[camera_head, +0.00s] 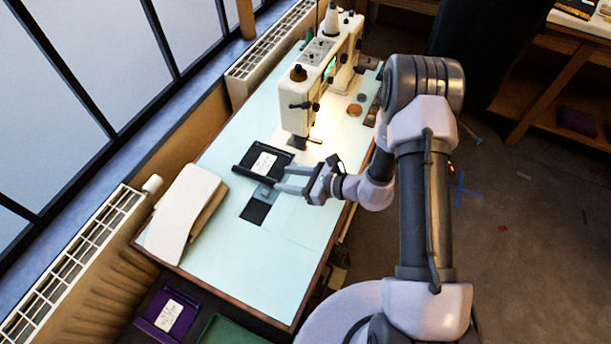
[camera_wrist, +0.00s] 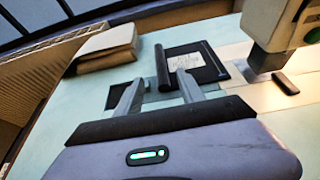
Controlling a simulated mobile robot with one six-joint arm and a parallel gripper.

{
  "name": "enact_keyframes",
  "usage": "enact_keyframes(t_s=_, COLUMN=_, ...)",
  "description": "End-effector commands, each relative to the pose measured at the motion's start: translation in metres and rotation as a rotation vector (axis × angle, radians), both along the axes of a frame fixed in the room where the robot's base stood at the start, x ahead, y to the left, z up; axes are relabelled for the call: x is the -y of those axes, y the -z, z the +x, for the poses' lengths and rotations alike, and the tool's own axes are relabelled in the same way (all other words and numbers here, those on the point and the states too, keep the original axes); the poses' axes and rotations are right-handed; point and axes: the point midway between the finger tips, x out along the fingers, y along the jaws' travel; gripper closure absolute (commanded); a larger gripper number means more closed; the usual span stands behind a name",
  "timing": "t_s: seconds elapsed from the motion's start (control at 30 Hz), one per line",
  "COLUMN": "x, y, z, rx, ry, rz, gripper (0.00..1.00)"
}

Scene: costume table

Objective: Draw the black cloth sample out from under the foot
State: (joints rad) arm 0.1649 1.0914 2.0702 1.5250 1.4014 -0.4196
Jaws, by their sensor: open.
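The black cloth sample (camera_head: 249,158) lies flat on the pale table, with a rolled or raised left edge and a white label. In the wrist view the sample (camera_wrist: 208,72) lies just beyond my fingertips. The sewing machine's foot (camera_head: 297,143) stands to its right; it shows in the wrist view too (camera_wrist: 262,72). The sample appears to lie beside the foot, with a small strip of table between them. My gripper (camera_head: 278,179) is open and empty, low over the table on the sample's near side. In the wrist view, its fingers (camera_wrist: 160,83) point towards the sample.
A white sewing machine (camera_head: 296,98) stands at the back. A flat black square (camera_head: 256,211) lies near my gripper. A cream folded bundle (camera_head: 182,215) is at the left edge. A small dark bar (camera_head: 316,140) lies by the foot. The front of the table is clear.

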Motion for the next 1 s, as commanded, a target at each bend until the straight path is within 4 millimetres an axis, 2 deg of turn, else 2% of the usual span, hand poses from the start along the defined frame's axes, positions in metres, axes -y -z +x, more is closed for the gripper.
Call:
enact_keyframes(t_s=0.1, x=0.023, y=-0.013, z=-0.011, rx=0.0, ry=0.004, rz=0.0, gripper=0.54)
enact_keyframes(t_s=0.3, x=0.045, y=-0.022, z=-0.025, rx=0.0, ry=0.002, rz=0.0, gripper=0.54)
enact_keyframes(t_s=0.87, x=0.05, y=-0.024, z=-0.028, rx=0.002, ry=-0.003, rz=-0.001, gripper=0.54)
enact_keyframes(t_s=0.93, x=0.046, y=-0.039, z=-0.028, rx=0.026, ry=-0.04, rz=-0.014, gripper=0.54)
enact_keyframes(t_s=0.97, x=0.042, y=-0.052, z=-0.029, rx=0.049, ry=-0.077, rz=-0.027, gripper=0.54)
enact_keyframes(t_s=1.0, x=0.035, y=-0.076, z=-0.033, rx=0.091, ry=-0.15, rz=-0.056, gripper=0.54)
